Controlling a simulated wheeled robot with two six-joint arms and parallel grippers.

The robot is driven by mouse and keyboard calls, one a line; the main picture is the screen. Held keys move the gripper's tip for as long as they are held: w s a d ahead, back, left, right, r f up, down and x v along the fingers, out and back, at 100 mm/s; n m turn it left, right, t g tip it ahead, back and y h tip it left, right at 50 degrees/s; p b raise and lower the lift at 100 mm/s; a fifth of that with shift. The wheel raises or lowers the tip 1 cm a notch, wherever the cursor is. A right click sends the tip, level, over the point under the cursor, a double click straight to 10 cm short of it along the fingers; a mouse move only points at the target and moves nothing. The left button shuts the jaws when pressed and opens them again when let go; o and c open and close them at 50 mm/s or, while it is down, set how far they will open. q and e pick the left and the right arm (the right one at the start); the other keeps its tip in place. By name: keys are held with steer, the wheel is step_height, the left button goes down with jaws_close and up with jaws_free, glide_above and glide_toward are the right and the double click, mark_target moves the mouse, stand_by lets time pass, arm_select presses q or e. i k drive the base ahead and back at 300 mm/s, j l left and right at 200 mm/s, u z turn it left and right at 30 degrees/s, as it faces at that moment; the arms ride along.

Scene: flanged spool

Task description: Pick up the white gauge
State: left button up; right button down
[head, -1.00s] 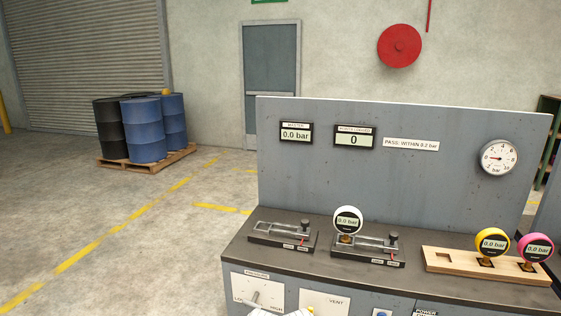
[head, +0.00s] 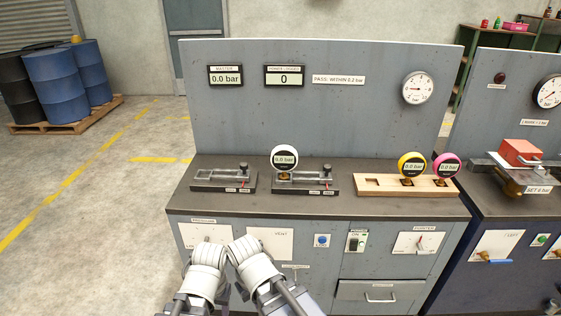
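The white gauge (head: 285,158) has a round white rim and a dark face reading 0.0 bar. It stands upright at the left end of the right-hand clamp fixture (head: 310,188) on the bench, with a brass-coloured fitting under it. My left gripper (head: 209,252) and my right gripper (head: 244,248) are close together low in the view, in front of the bench and apart from the gauge. Their fingertips cannot be made out, so I cannot tell whether they are open or shut.
A similar fixture (head: 223,178) without a gauge is at left. A wooden rack (head: 375,184) at right holds a yellow gauge (head: 411,164) and a pink gauge (head: 446,164). The upright grey panel (head: 310,120) closes off the bench's back. A second bench with a red block (head: 519,152) is at far right.

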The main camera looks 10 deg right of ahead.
mark_target(284, 158)
steer(key=i+l, duration=0.8)
